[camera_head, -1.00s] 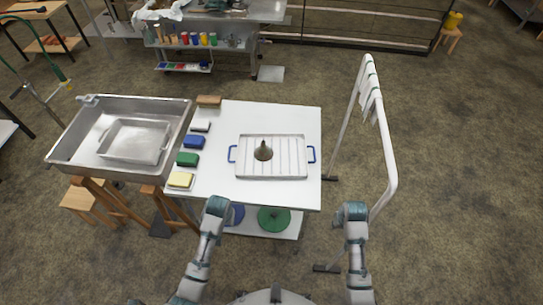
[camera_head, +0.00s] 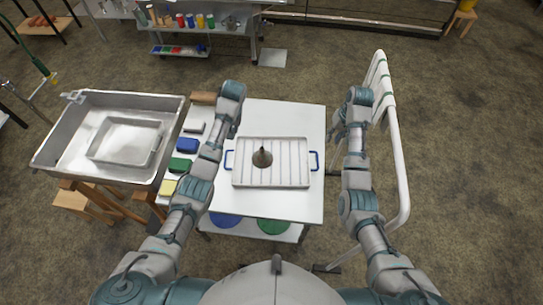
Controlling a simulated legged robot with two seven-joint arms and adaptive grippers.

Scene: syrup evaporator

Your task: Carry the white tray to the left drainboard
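The white tray (camera_head: 285,176) has a ribbed surface and a blue handle at each end. It lies flat on the white tabletop (camera_head: 300,206). A dark cone-shaped thing (camera_head: 262,158) stands on it, left of its middle. My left gripper (camera_head: 228,132) hangs above the tabletop near the tray's left handle (camera_head: 229,160), partly hidden by its own arm; its fingers are not clear. My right gripper (camera_head: 334,138) is beyond the tabletop's right edge, up and right of the tray's right handle (camera_head: 314,161). It looks open and empty. Neither gripper touches the tray.
A steel basin (camera_head: 52,150) holding a metal pan (camera_head: 126,142) stands left of the table. A white rail frame (camera_head: 393,150) stands close on the right. A shelf cart (camera_head: 205,30) is behind.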

